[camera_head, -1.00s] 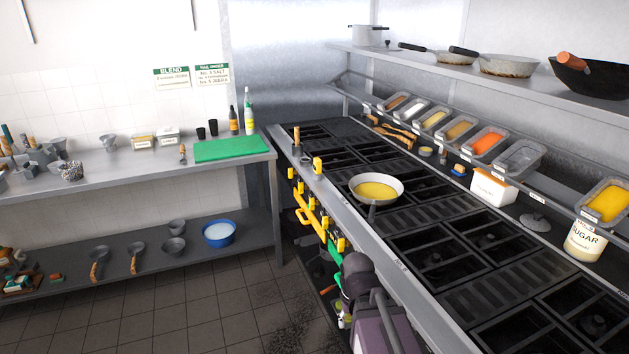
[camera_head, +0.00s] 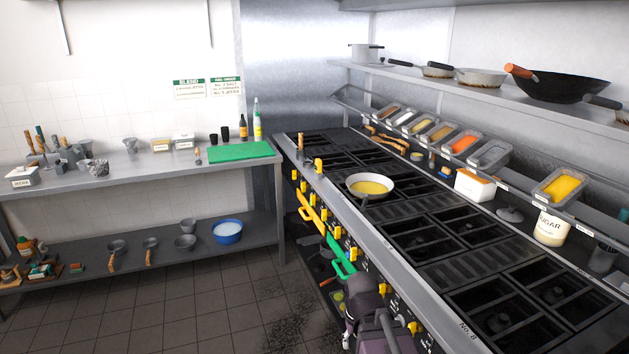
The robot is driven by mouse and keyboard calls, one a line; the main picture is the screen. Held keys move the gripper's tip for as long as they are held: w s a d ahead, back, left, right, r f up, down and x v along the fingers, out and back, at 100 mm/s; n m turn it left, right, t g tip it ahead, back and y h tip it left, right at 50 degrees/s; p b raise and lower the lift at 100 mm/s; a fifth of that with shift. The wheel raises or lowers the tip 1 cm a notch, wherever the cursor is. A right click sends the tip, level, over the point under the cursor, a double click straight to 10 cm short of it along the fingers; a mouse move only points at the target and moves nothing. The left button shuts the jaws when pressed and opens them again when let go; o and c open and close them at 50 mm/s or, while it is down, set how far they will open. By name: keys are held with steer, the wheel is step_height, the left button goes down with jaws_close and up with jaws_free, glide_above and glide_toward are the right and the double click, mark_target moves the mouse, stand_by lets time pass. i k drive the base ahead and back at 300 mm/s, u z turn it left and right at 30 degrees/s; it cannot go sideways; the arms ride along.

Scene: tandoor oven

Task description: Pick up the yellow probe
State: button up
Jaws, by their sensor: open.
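A small upright yellow piece (camera_head: 319,165), which looks like the yellow probe, stands on the steel front ledge of the cooking range, near its far left end. It is small in the picture, so its details are unclear. My dark arm comes in at the bottom centre, in front of the range. What looks like my gripper (camera_head: 347,336) is low beside the range front, partly cut off by the frame edge. It is open, well below and nearer than the yellow piece, and touches nothing that I can make out.
A wooden-handled tool (camera_head: 300,141) stands beside the yellow piece. A pan of yellow liquid (camera_head: 370,186) sits on the range (camera_head: 420,212).

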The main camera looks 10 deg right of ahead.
mark_target(317, 162)
steer(key=z, duration=0.35)
steer(key=k, duration=0.15)
steer(key=u, duration=1.5)
steer(key=i, duration=2.3)
